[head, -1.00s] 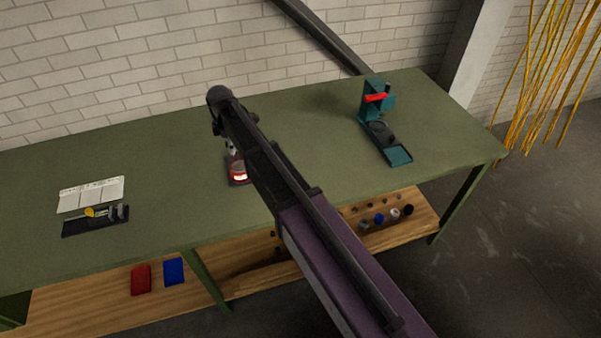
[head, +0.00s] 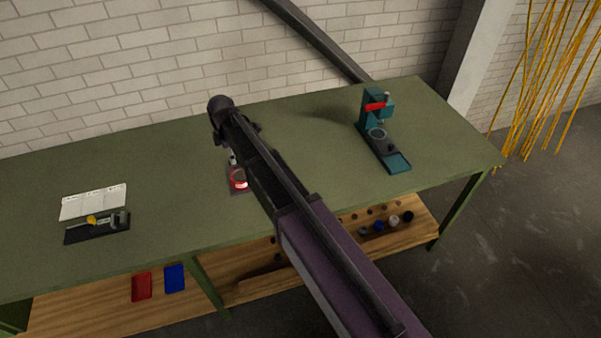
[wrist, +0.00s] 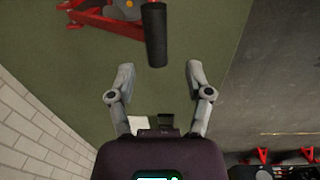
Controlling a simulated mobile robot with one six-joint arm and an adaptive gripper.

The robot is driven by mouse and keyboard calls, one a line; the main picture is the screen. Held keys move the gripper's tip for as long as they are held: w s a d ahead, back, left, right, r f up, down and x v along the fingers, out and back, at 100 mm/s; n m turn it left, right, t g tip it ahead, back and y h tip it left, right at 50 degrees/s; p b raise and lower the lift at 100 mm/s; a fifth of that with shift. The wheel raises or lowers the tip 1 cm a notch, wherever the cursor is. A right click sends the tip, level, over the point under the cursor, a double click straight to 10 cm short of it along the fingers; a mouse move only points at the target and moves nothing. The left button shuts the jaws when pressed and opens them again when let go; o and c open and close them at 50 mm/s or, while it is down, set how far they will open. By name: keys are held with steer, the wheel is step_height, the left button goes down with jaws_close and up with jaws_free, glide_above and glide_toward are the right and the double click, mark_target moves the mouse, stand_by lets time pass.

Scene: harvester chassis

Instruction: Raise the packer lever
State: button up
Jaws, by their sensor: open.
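In the wrist view my gripper (wrist: 159,73) is open, with its two grey fingers well apart. A black cylindrical bar (wrist: 155,35), which looks like a lever grip, lies just beyond the fingertips and roughly between them; the fingers are not closed on it. A red device (wrist: 88,14) with an orange round part is at the upper left, partly cut off. In the head view a red device with a pale ring (head: 238,179) stands on the bench beside my arm, which partly hides it. My gripper's fingers cannot be made out there.
The green bench (head: 320,125) has clear room between the devices. A teal press-like device (head: 373,112) with a red bar stands at the right. White sheets (head: 93,201) and a black tool tray (head: 97,228) lie at the left. A brick wall (head: 130,70) stands behind.

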steer(key=shift+r+p, duration=4.65)
steer(key=shift+r, duration=0.3)
steer(key=s+d+f+m+b, duration=0.3)
steer(key=d+f+m+b, duration=0.2)
steer(key=d, duration=0.6)
steer(key=s+d+f+m+b, duration=0.4)
steer(key=d+f+m+b, duration=0.2)
steer(key=d+f+b, duration=0.3)
steer(key=shift+d+f, duration=0.15)
steer(key=shift+d, duration=0.75)
steer(key=shift+c, duration=0.2)
